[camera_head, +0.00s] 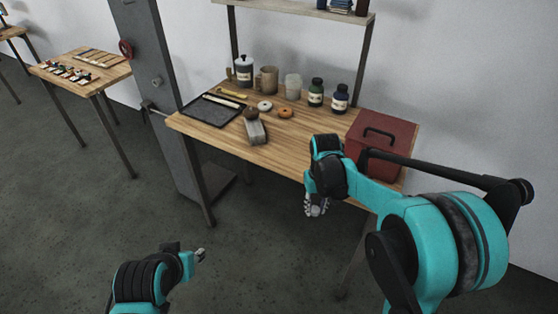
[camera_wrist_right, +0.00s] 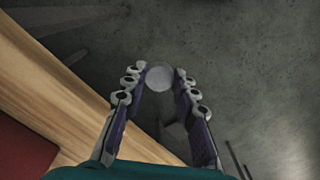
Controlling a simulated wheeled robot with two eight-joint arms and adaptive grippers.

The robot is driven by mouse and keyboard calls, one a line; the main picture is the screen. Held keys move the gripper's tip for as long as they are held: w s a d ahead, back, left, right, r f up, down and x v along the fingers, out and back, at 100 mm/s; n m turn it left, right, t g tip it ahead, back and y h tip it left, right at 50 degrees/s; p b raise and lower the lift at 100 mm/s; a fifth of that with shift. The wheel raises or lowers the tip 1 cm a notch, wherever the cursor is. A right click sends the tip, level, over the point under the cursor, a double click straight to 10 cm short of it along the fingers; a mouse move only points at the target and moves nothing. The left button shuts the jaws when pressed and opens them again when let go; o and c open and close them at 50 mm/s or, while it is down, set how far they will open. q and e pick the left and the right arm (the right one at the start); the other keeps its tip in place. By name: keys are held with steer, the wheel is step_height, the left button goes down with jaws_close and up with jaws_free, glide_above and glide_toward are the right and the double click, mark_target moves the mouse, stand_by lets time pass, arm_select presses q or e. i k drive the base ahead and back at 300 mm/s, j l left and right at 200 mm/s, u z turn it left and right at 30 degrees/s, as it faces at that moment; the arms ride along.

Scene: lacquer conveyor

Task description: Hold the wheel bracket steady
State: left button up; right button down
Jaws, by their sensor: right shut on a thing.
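My right gripper (camera_head: 317,207) hangs in front of the workbench's front edge. In the right wrist view its two fingers (camera_wrist_right: 159,80) close from both sides on a pale grey round piece (camera_wrist_right: 159,78) at their tips. Only the round face of this piece shows, and I cannot tell whether it belongs to a wheel bracket. My left gripper (camera_head: 201,254) is low in the head view, over the floor, with just a small tip showing. A red wheel (camera_head: 126,49) is mounted on the grey post (camera_head: 150,60), with a small fitting (camera_head: 157,82) below it.
Another table (camera_head: 82,68) is at the left. The floor is clear in front.

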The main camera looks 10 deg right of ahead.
mark_target(256, 131)
steer(key=j+z, duration=0.2)
steer(key=z, duration=0.2)
steer(key=i+j+z, duration=0.1)
steer(key=j+z, duration=0.15)
steer(key=z, duration=0.15)
steer(key=i+j+z, duration=0.2)
steer(key=j, duration=0.85)
steer(key=j+z, duration=0.2)
steer(key=j, duration=0.8)
